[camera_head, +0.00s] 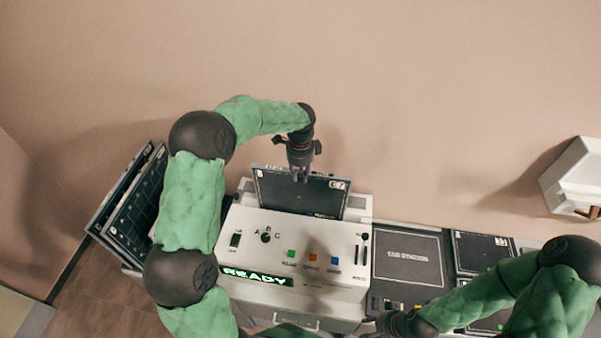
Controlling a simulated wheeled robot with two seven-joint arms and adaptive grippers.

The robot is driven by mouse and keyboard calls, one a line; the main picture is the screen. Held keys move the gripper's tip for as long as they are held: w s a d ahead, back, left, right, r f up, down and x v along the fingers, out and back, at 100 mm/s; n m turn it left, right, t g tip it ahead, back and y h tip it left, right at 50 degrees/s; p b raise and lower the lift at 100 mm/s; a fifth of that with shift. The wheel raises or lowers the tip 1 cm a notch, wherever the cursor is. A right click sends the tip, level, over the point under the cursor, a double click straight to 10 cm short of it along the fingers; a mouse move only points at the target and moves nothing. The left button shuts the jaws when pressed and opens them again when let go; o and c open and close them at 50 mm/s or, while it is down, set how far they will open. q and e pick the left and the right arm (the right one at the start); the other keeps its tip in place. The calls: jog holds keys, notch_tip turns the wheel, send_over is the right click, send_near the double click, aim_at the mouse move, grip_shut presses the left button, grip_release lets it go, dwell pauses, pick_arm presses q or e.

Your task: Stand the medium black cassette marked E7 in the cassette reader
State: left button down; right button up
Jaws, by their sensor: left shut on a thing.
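A black cassette (318,203) stands nearly upright at the back of the white cassette reader (335,232), its lower edge at the reader's top. A small mark shows at its upper right corner, too small to read surely. My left gripper (300,177) reaches down from above and is shut on this cassette at the middle of its upper edge. Whether the cassette's lower edge is fully seated in the slot is hidden. My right gripper (383,326) is at the lower edge of the picture, right of the reader's front; its fingers are not clear.
The reader's panel has a lit READY display (254,277), a knob and coloured buttons. A dark tag station (408,258) lies to the right, with another black panel (480,250) beside it. Large dark panels (137,212) lean at the left. A white wall box (575,175) is far right.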

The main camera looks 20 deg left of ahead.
pick_arm(q)
jog(key=shift+f+b, duration=1.95)
jog(key=shift+f, duration=1.4)
jog(key=c, duration=1)
grip_release()
jog(key=shift+s+f, duration=0.1)
jog(key=shift+f, duration=0.05)
notch_tip(320, 180, up, 12)
jog(key=shift+r, duration=0.15)
jog(key=shift+r, duration=0.1)
notch_tip(320, 180, up, 6)
jog(key=p, duration=0.5)
send_over(301, 187)
jog(key=shift+a, duration=0.15)
